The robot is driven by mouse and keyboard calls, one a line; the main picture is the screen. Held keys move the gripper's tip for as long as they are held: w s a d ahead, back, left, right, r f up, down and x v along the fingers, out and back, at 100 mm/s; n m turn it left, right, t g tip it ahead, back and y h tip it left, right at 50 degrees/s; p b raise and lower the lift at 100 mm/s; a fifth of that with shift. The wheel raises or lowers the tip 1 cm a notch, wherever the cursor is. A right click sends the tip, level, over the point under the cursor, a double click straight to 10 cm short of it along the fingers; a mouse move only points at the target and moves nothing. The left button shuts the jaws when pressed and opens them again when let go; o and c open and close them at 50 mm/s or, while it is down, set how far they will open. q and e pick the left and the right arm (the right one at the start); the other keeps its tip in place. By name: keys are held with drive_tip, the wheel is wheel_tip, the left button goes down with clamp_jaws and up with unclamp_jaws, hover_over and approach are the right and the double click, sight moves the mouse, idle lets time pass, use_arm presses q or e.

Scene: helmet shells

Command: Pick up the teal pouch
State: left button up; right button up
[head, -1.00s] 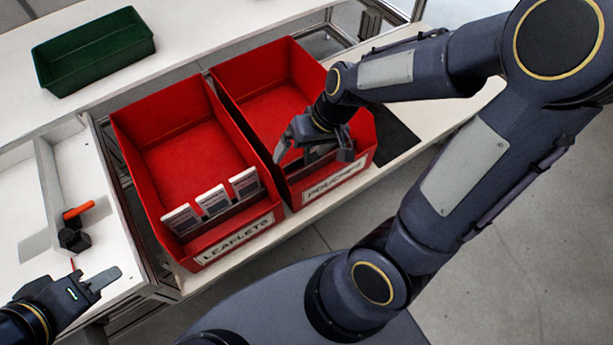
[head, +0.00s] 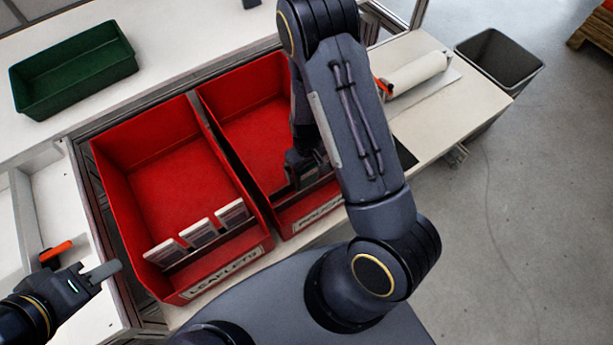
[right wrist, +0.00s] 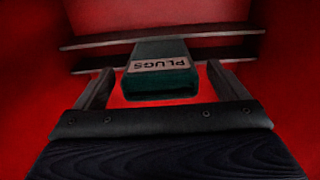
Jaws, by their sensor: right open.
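The teal pouch (right wrist: 163,80), labelled PLUGS, shows in the right wrist view near a dark rail inside the red pouches bin. In the head view the pouch is not visible behind my right arm. My right gripper (right wrist: 163,85) is open, with one finger on either side of the pouch; I cannot tell whether they touch it. In the head view my right gripper (head: 305,168) is down in the pouches bin (head: 245,112), partly hidden. My left gripper (head: 98,273) is at the lower left over the white table; its opening is unclear.
The red leaflets bin (head: 165,187) with several white leaflets (head: 198,232) stands left of the pouches bin. A green tray (head: 75,68) is at the back left. A white roll (head: 415,73) lies at right. An orange-handled tool (head: 56,251) lies near my left gripper.

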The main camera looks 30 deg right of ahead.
wheel_tip(320, 180, down, 2)
drive_tip(key=shift+f, duration=0.25)
drive_tip(key=c, duration=1.1)
